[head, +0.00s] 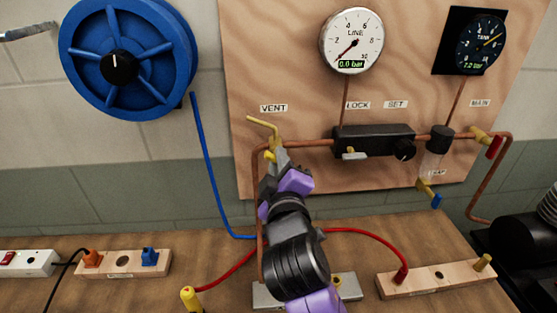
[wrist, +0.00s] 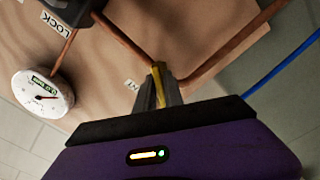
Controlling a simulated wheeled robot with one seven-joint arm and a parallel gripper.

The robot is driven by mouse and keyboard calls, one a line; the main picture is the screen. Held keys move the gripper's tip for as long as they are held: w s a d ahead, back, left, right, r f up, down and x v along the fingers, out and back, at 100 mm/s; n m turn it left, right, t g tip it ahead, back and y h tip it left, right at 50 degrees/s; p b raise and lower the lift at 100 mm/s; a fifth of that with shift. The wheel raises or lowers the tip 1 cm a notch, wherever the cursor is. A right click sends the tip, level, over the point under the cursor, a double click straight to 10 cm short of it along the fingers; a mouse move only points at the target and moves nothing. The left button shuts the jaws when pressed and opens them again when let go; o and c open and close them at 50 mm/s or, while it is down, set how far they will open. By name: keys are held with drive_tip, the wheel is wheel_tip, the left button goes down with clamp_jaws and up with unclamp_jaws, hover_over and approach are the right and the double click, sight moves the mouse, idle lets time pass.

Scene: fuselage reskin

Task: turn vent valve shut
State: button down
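The vent valve has a yellow handle (head: 262,125) just below the VENT label (head: 273,108), at the left part of the wooden panel. The handle slants up to the left, off the line of the copper pipe. My gripper (head: 277,152) reaches up to the valve from below and hides most of its body. In the wrist view the fingers (wrist: 160,92) are close together with the yellow handle (wrist: 158,74) between them, so the gripper appears shut on it.
The LINE gauge (head: 352,41) reads 0.0 bar and the TANK gauge (head: 480,42) about 7.0 bar. A black regulator block (head: 374,141) sits right of the valve. A blue hose reel (head: 128,60) hangs at left. Red hoses (head: 365,236) cross the bench.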

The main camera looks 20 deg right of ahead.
drive_tip(key=shift+f+m+b, duration=0.1)
drive_tip(key=shift+m+b, duration=0.2)
drive_tip(key=shift+b, duration=0.05)
drive_tip(key=shift+a+m+b, duration=0.1)
drive_tip(key=shift+m+b, duration=0.4)
drive_tip(key=shift+m, duration=0.1)
drive_tip(key=m+b, duration=0.2)
drive_tip(key=m, duration=0.1)
drive_tip(key=shift+f, duration=0.1)
drive_tip(key=m+b, duration=0.2)
drive_tip(key=m, duration=0.1)
drive_tip(key=shift+m+b, duration=1.15)
drive_tip(key=shift+m, duration=0.55)
drive_tip(key=shift+r, duration=0.2)
drive_tip(key=c, duration=1.5)
unclamp_jaws()
